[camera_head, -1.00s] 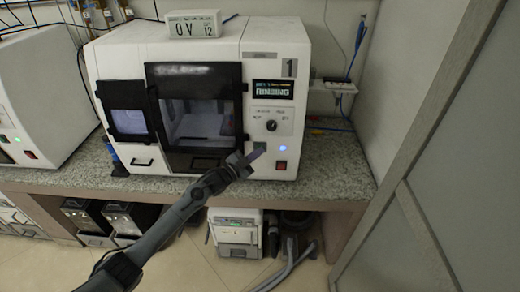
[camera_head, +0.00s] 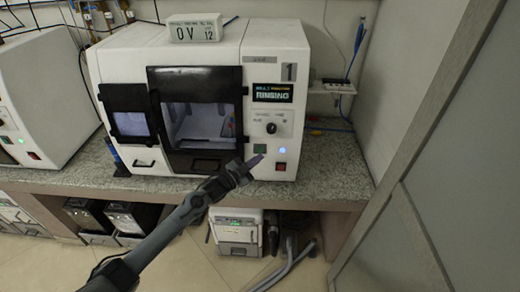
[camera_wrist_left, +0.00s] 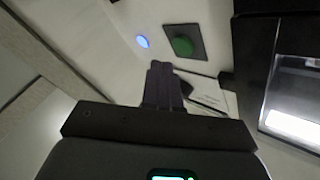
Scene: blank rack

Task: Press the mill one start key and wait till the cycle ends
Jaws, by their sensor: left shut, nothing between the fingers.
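Mill one (camera_head: 215,100) is a white machine marked "1" on the counter. Its display (camera_head: 272,93) reads RINSING. The green start key (camera_head: 260,149) sits low on the front panel, beside a lit blue lamp (camera_head: 282,150) and above a red switch (camera_head: 280,167). The left wrist view also shows the green key (camera_wrist_left: 183,46) and the blue lamp (camera_wrist_left: 142,41). My left gripper (camera_head: 257,160) is shut and empty, just below and in front of the green key. In the left wrist view its fingertips (camera_wrist_left: 161,68) are apart from the key. My right gripper is out of view.
A small white box (camera_head: 194,28) reading "OV 12" stands on top of the mill. Another white machine (camera_head: 40,100) is at the left. A grey panel door (camera_head: 450,150) stands at the right. The granite counter's right end (camera_head: 335,170) is clear.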

